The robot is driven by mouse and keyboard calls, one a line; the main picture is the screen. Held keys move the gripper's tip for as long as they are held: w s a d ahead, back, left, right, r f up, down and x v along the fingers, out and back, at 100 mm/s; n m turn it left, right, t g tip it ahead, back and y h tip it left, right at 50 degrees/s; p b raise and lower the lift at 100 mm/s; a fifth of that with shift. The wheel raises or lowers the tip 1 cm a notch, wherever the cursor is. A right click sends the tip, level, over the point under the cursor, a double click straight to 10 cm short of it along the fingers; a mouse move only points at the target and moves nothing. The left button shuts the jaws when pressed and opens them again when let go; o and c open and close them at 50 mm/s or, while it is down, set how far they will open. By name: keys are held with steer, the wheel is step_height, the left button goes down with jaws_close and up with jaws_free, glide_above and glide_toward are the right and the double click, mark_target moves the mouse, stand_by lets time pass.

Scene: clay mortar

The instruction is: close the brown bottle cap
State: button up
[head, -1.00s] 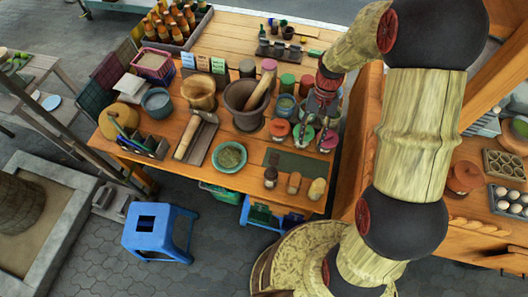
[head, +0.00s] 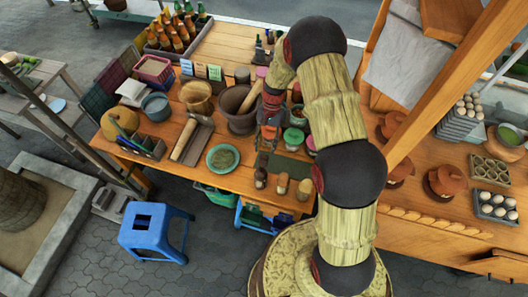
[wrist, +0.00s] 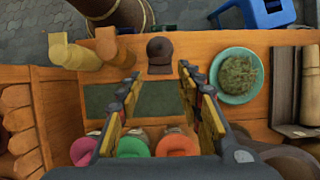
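A small bottle with a dark brown cap (head: 261,176) stands near the table's front edge, at the left end of a row of three. It also shows in the wrist view (wrist: 160,50), upright, ahead of and between my fingertips. I cannot tell whether its cap is closed. My gripper (wrist: 158,76) is open and empty, its two fingers apart over the dark green mat and not touching the bottle.
Two paler bottles (head: 282,183) (head: 304,188) stand right of the brown-capped one in the head view. A teal bowl of herbs (head: 224,159) is on its left. The dark green mat (wrist: 160,100) is clear. Several colour-lidded jars (wrist: 132,147) stand on the mat's other side.

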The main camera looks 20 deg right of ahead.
mark_target(264, 155)
steer(key=shift+x, duration=1.85)
steer(key=shift+c, duration=0.3)
jaws_close()
